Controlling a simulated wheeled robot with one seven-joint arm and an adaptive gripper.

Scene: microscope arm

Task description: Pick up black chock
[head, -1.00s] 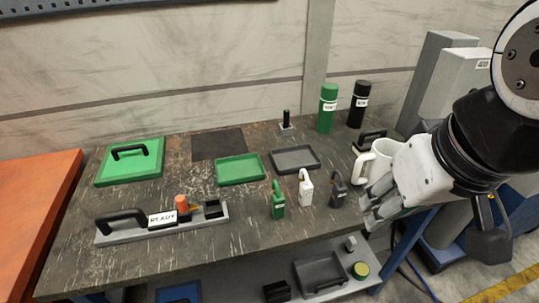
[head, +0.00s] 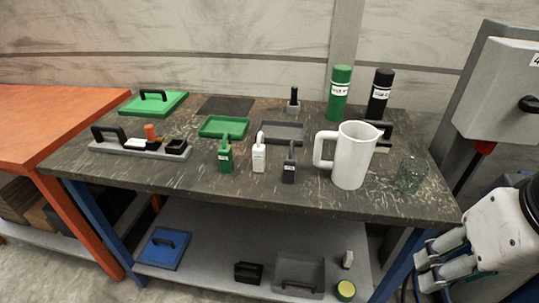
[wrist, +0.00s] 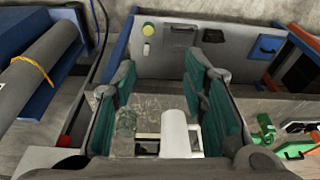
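The black chock is most likely the small dark block (head: 248,272) on the lower shelf, left of a grey tray. In the wrist view a similar dark block (wrist: 213,36) shows near the top, beyond my fingers. My gripper (head: 428,268) is at the lower right of the head view, beyond the table's right end and apart from the block. In the wrist view my gripper (wrist: 166,88) has its teal-padded fingers wide apart, with nothing held between them.
The lower shelf (head: 210,245) also holds a blue lid (head: 163,248), a grey tray (head: 298,275) and a yellow-green-topped jar (head: 345,290). Above, a white pitcher (head: 353,155) and a glass beaker (head: 410,175) stand near the tabletop's right end. A grey cabinet (head: 505,90) stands right.

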